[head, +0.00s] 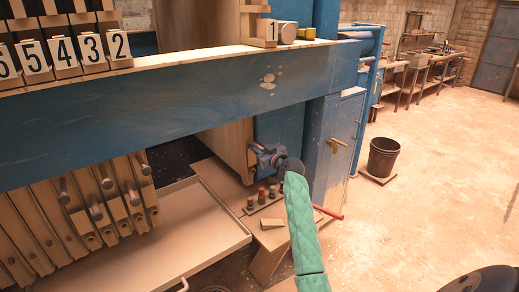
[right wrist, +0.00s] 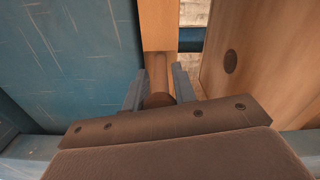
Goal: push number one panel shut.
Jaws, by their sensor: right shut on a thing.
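The number one panel (head: 236,150) is a wooden plate standing apart to the right of the other panels. Its "1" tag (head: 272,31) shows above the blue beam, and the beam hides its middle. My right gripper (head: 264,154) is below the beam at the panel's right edge. In the right wrist view its two blue-grey fingers (right wrist: 157,88) are closed around a round brown handle (right wrist: 159,99). A pale wooden face with a dark round spot (right wrist: 230,62) stands to the right there. My left gripper is not in view.
Panels tagged 2 to 6 (head: 62,50) stand packed at the left, their handles sticking out below the blue beam (head: 190,100). A pale tray (head: 200,215) lies under them. A blue cabinet (head: 338,150) stands right of my gripper. A bucket (head: 383,158) stands on the floor.

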